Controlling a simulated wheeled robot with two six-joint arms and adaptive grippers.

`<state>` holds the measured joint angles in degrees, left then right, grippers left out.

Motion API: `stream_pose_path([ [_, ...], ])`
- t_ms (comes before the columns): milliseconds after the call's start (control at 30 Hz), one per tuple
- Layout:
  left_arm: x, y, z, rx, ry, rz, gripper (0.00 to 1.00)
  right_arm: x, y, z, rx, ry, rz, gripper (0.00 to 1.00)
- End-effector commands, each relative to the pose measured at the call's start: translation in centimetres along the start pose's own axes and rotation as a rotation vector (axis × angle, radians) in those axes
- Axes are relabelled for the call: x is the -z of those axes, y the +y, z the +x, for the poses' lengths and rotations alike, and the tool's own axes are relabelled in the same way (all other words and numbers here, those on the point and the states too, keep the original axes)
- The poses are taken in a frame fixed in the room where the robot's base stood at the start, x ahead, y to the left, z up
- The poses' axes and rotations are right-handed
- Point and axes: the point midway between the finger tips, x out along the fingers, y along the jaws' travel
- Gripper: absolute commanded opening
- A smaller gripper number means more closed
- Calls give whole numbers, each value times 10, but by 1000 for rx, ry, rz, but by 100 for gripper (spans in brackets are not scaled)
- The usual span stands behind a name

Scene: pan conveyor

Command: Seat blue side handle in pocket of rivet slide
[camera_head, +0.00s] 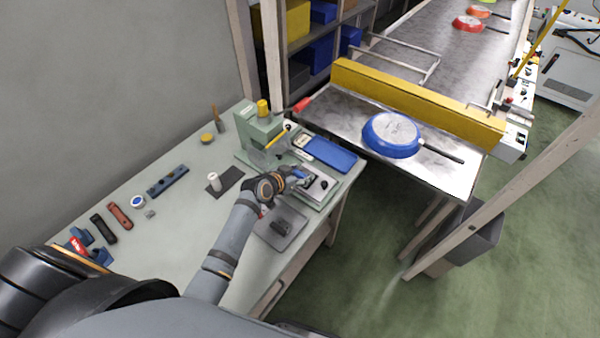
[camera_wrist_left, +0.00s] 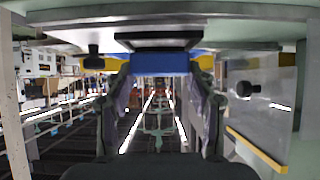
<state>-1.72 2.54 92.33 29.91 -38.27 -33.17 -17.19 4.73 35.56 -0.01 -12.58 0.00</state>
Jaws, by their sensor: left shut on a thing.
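My left gripper (camera_head: 299,179) is at the rivet slide (camera_head: 318,190), a pale metal block with dark knobs at the right end of the bench. In the left wrist view the gripper (camera_wrist_left: 160,68) is shut on the blue side handle (camera_wrist_left: 160,61), which lies across between the two fingers. Part of the handle and the slide's pocket are hidden by the gripper in the head view, so I cannot tell whether the handle touches the pocket. My right gripper is not in view.
A green press (camera_head: 262,135) stands just behind the slide, and a blue tray (camera_head: 330,154) lies right of it. A grey plate (camera_head: 280,228) lies in front. Handles and small parts lie along the bench's left side. A blue pan (camera_head: 391,134) is on the conveyor.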

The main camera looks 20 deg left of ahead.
Motion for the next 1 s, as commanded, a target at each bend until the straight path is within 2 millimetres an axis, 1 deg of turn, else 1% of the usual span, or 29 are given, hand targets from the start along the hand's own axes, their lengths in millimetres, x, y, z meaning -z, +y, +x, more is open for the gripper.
stream_pose_path([
  [367,-1,0,1,0,1,0,18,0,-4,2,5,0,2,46],
  [967,-14,0,9,0,1,0,18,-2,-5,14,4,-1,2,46],
  [1000,-13,0,9,0,2,0,59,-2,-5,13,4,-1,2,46],
])
